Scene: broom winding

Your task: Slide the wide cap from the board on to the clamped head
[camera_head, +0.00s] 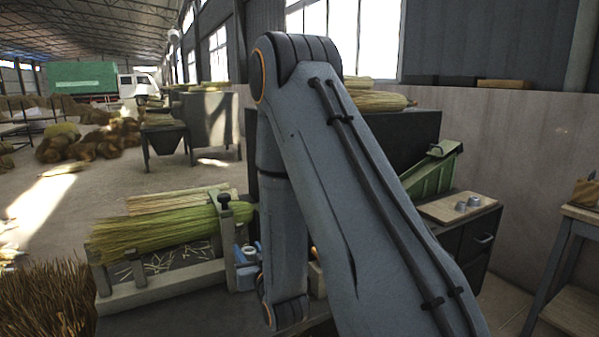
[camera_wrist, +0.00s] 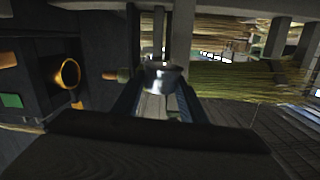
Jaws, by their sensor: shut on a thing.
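My gripper (camera_wrist: 163,84) is shut on a shiny metal cap (camera_wrist: 164,75), held between its fingertips in the wrist view. In the head view my arm hides most of the gripper; a pale ring between blue parts (camera_head: 248,252) beside the clamp seems to be the held cap. The clamped head (camera_head: 160,229), a bundle of green straw, lies in a grey clamp (camera_head: 228,247) with a black knob. Its straw also shows at the right of the wrist view (camera_wrist: 222,82). The board (camera_head: 440,208) is at the right, with small metal caps (camera_head: 467,203) on it.
A dark cabinet (camera_head: 478,245) stands under the board, with a green sloping machine (camera_head: 432,176) behind it. A dark panel with a brass ring (camera_wrist: 68,73) is at the left of the wrist view. A small wooden table (camera_head: 582,214) stands far right.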

